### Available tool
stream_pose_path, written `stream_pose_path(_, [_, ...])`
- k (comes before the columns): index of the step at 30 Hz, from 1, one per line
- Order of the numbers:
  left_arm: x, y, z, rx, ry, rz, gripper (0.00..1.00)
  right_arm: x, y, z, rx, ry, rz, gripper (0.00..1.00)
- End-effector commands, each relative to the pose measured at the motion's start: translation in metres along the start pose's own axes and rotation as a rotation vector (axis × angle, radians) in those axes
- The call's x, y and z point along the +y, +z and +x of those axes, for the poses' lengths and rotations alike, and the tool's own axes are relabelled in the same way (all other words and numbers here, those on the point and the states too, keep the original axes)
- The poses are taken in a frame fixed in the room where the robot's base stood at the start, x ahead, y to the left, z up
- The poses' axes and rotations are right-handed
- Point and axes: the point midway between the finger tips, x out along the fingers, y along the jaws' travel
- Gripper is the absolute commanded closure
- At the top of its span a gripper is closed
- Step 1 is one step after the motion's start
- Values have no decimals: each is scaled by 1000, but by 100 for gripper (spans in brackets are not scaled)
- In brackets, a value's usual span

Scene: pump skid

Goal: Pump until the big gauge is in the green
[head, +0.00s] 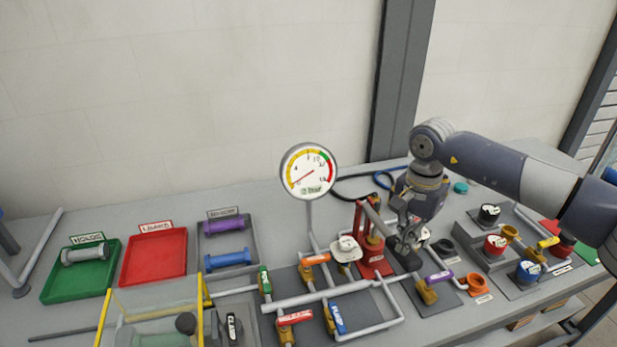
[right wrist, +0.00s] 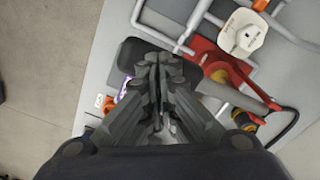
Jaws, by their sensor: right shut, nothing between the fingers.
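The big gauge (head: 309,171) stands on a post at the middle of the bench. Its scale runs yellow, then green at the upper right, then red. Its thin red needle seems to point to the lower left, outside the green. The red hand pump (head: 372,262) stands right of the gauge, and also shows in the right wrist view (right wrist: 215,62). A dark block-like grip (right wrist: 138,62) lies beside it, partly behind my fingers. My right gripper (head: 404,247) is shut and empty, close over that grip; I cannot tell whether they touch. My left gripper is out of view.
Pipes with coloured valve handles (head: 318,300) fill the bench front. A small white gauge (head: 347,248) sits left of the pump. Green (head: 52,290) and red trays (head: 153,258) lie at left. Several capped fittings (head: 495,244) stand at right. The back wall is bare.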

Motion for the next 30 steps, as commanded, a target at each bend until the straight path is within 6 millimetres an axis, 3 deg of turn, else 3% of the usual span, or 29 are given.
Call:
stream_pose_path(17, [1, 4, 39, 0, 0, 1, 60, 0, 0, 54, 0, 1, 1, 100])
stream_pose_path(25, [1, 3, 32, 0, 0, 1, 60, 0, -1, 44, 1, 0, 1, 100])
stream_pose_path(30, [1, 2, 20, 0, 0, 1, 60, 0, -1, 23, 2, 0, 1, 100])
